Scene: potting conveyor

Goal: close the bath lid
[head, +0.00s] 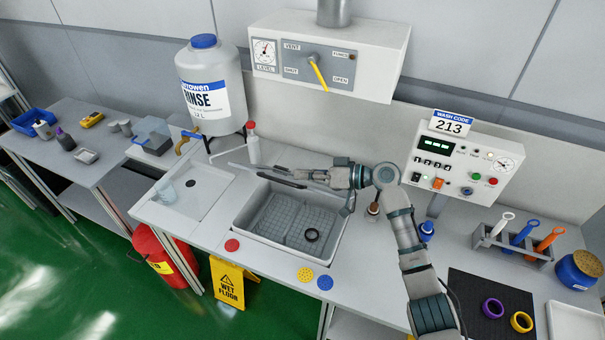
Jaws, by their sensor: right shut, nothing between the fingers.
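The bath (240,219) is a light grey sunken basin in the middle of the bench. It is uncovered, and a wire basket with a dark ring (312,234) shows inside. A thin pale strip with a dark bar (281,181) runs along the bath's back edge; it may be the raised bath lid seen nearly edge-on, but I cannot tell for sure. My right gripper (298,174) is shut and empty, pointing left above the back of the bath, close to the dark bar. I cannot tell whether they touch. My left gripper is out of view.
A control panel (463,160) stands behind my right arm, with a tool rack (514,246) to its right. A white bottle with a red cap (253,146) stands behind the bath. A vent box (330,55) hangs above. The bench front holds coloured discs (305,274).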

